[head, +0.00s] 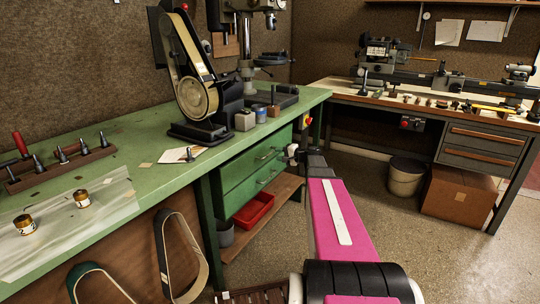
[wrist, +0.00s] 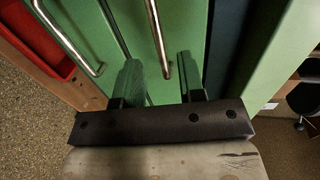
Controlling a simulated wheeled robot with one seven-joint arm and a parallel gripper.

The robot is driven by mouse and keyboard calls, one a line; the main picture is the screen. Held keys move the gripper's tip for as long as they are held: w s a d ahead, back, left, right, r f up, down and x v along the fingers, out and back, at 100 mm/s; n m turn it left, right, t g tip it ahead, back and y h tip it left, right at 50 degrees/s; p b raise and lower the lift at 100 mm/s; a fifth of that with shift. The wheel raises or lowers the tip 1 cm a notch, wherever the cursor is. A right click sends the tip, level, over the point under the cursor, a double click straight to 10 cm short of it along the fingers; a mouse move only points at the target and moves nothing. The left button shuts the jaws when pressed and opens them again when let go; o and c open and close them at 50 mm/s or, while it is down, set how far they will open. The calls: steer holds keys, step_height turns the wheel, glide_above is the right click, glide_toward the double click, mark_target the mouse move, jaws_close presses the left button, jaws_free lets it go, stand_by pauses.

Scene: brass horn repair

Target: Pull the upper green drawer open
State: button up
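The upper green drawer (head: 252,158) sits under the green bench and looks shut. Its metal bar handle (head: 268,153) also shows in the wrist view (wrist: 157,38), upright in that picture. The lower green drawer's handle (head: 267,177) lies to its left in the wrist view (wrist: 72,42). My gripper (wrist: 158,72) is open, its two fingers apart in front of the drawer fronts. The upper handle's near end lies between the fingertips in the picture; I cannot tell whether they touch it. In the head view my arm reaches toward the drawers from the right.
A red tray (head: 254,210) stands on the wooden shelf (head: 282,192) below the drawers. A green bench leg (wrist: 265,75) is right of the handle in the wrist view. A bin (head: 405,177) and a cardboard box (head: 458,194) stand farther right. Floor beside my arm is clear.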

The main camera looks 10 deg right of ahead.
mark_target(270, 153)
steer(key=x, duration=0.6)
jaws_close()
